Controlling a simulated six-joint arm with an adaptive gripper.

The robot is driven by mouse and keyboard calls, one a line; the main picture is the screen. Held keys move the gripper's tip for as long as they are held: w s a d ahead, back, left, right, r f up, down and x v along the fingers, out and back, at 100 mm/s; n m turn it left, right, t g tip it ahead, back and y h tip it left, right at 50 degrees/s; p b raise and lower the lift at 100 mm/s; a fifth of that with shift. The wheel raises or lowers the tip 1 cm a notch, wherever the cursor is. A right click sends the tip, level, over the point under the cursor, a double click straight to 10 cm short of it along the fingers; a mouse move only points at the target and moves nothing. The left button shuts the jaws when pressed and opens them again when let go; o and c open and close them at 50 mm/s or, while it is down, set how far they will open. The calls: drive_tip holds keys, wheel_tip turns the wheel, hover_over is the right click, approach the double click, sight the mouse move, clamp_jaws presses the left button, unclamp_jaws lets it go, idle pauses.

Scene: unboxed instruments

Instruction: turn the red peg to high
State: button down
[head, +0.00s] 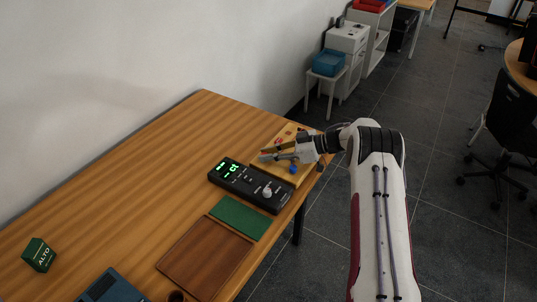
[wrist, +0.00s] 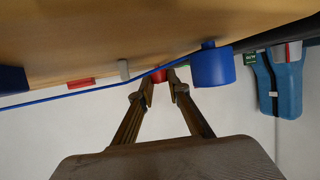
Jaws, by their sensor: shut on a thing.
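The wooden board (head: 271,170) with pegs lies at the far right corner of the table. My gripper (head: 264,154) reaches over it from the right. In the wrist view my gripper (wrist: 158,92) has its fingertips closed around the red peg (wrist: 158,76), of which only a small part shows between them. A large blue peg (wrist: 211,67) stands just right of the fingertips; it also shows in the head view (head: 293,169). No "high" label is readable.
A grey peg (wrist: 124,69) and a red block (wrist: 80,83) are left of the fingertips. A black instrument (head: 250,185) with green digits sits beside the board. A green mat (head: 239,217) and brown mat (head: 205,256) lie nearer.

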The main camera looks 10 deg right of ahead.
drive_tip(key=shift+w+n+g+y, duration=0.1)
drive_tip(key=shift+n+g+y, duration=0.3)
drive_tip(key=shift+n+g, duration=0.85)
idle(0.4)
drive_tip(key=c, duration=1.9)
unclamp_jaws()
drive_tip(key=shift+d, duration=0.2)
drive_tip(key=shift+v, duration=3.6)
